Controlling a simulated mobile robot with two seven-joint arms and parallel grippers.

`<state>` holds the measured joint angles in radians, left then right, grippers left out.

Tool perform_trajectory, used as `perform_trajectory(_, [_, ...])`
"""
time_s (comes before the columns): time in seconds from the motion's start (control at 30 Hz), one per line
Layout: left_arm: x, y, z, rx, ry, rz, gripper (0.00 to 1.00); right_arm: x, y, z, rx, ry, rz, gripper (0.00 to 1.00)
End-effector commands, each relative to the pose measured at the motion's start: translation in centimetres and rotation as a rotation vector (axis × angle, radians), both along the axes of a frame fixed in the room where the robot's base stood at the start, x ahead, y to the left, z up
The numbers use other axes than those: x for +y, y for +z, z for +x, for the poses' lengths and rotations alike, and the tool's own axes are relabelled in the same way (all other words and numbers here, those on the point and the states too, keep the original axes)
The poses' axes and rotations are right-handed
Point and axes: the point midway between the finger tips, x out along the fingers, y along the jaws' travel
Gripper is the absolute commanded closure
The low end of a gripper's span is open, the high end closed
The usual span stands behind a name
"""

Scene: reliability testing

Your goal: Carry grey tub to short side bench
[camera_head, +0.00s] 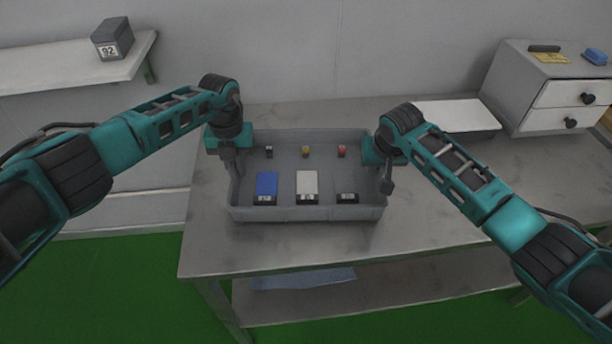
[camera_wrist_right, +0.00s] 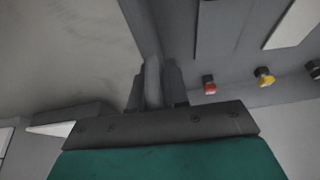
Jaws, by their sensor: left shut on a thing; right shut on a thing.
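The grey tub (camera_head: 305,214) sits on or just above the metal table in the head view; I cannot tell which. My left gripper (camera_head: 234,165) is shut on the tub's left wall. My right gripper (camera_head: 386,175) is shut on its right wall. In the right wrist view the right gripper (camera_wrist_right: 155,85) grips the tub's wall (camera_wrist_right: 178,30), with the red and yellow pieces beside it. The fingertips are partly hidden.
The metal table (camera_head: 440,220) has free room right of the tub. A white tray (camera_head: 455,116) lies behind, near a drawer cabinet (camera_head: 540,85) at the right. A wall shelf (camera_head: 60,70) at the upper left bears a dark box (camera_head: 112,38) marked 92. The floor is green.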

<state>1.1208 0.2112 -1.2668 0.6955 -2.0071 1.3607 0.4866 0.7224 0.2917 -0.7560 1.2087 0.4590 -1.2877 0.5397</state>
Motion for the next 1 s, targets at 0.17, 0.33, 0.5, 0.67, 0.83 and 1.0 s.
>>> perform_trajectory(0.17, [-0.1, 0.1, 0.1, -0.002, -0.001, -0.003, 1.00, 0.2, 0.1, 0.0, -0.002, 0.002, 0.002, 1.00])
perform_trajectory(0.33, [-0.2, 0.5, 0.1, -0.002, -0.002, -0.003, 1.00, 0.2, 0.4, 0.0, -0.002, 0.002, 0.003, 1.00])
perform_trajectory(0.5, [-0.2, 1.6, 0.1, -0.002, -0.002, -0.004, 1.00, 0.2, 1.6, 0.0, -0.002, 0.002, 0.003, 1.00])
perform_trajectory(0.67, [-0.2, 3.2, 0.1, -0.002, -0.002, -0.004, 1.00, 0.2, 3.2, 0.0, -0.002, 0.003, 0.004, 1.00])
perform_trajectory(0.83, [-0.2, 4.7, 0.0, -0.002, -0.002, -0.004, 1.00, 0.2, 4.7, 0.0, -0.001, 0.004, 0.004, 1.00])
perform_trajectory(1.0, [-0.3, 5.2, 0.0, -0.002, -0.003, -0.005, 1.00, 0.3, 5.2, 0.0, -0.001, 0.004, 0.004, 1.00])
